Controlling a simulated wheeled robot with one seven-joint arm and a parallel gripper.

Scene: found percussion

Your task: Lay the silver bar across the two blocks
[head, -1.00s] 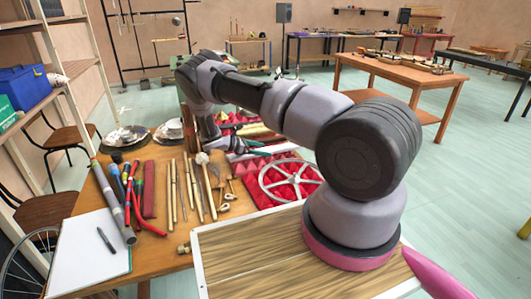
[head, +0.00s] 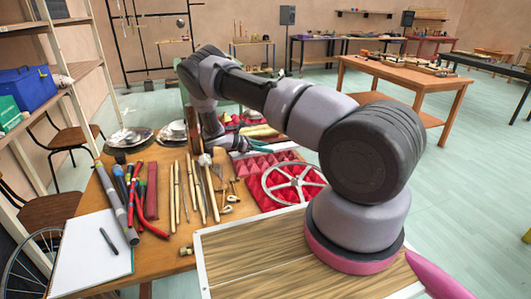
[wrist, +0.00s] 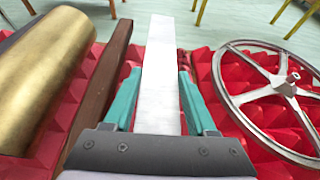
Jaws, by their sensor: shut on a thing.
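The silver bar (wrist: 158,85) is a long, flat, pale strip running away from me in the wrist view. My gripper (wrist: 160,78) has its teal fingers on both sides of the bar and is shut on it. Red pyramid-textured foam (wrist: 75,115) lies beneath and to both sides. In the head view my gripper (head: 258,145) is over the far part of the table, beside the red foam, partly hidden by my arm. I cannot make out for certain which things are the two blocks.
A brass cylinder (wrist: 45,75) and a dark wooden bar (wrist: 102,85) lie left of the silver bar. A spoked metal wheel (head: 293,182) rests on foam to its right. Sticks, tubes and metal bowls (head: 128,137) crowd the table's left side.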

